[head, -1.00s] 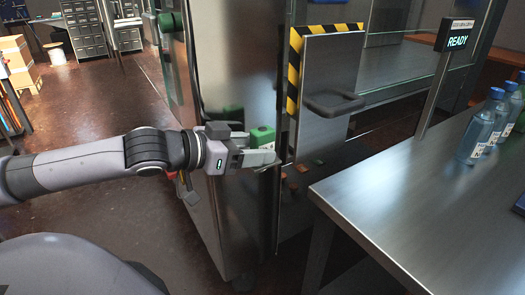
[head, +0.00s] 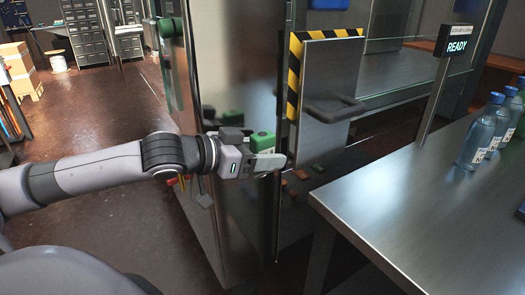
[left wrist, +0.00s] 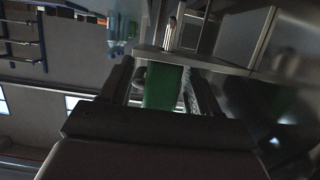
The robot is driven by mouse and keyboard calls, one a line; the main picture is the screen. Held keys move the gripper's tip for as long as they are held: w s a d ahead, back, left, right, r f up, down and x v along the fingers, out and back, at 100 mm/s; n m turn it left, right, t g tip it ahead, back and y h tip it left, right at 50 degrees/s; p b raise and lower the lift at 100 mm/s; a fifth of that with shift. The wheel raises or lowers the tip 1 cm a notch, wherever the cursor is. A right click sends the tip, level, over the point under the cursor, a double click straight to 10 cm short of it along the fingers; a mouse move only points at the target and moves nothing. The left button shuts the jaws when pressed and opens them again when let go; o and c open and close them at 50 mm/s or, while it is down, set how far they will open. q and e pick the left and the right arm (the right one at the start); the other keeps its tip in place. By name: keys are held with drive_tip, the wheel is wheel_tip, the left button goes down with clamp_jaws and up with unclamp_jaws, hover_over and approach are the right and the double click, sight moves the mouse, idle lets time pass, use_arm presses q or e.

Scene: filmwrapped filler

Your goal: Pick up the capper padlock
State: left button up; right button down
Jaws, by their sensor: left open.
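The green padlock (head: 262,143) is at the edge of the tall steel cabinet, just beside my left gripper (head: 268,162). Its shackle and what it hangs on are hidden or too small to make out. My left gripper is open, its light-grey fingers pointing right, with the padlock's green body just behind and above them in the head view. In the left wrist view the green body (left wrist: 165,88) shows between the two dark fingers (left wrist: 158,85). I cannot tell whether either finger touches it. My right gripper is not in view.
A steel panel with a yellow-black striped edge (head: 294,75) and a dark handle (head: 333,108) stands right of the cabinet (head: 232,215). A steel table (head: 420,195) with blue-capped bottles (head: 478,137) fills the right. A sign reads READY (head: 457,46). Open floor lies left.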

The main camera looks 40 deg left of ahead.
use_arm(q)
drive_tip(key=shift+c, duration=0.3)
drive_tip(key=c, duration=1)
clamp_jaws()
drive_tip(key=shift+r, duration=0.15)
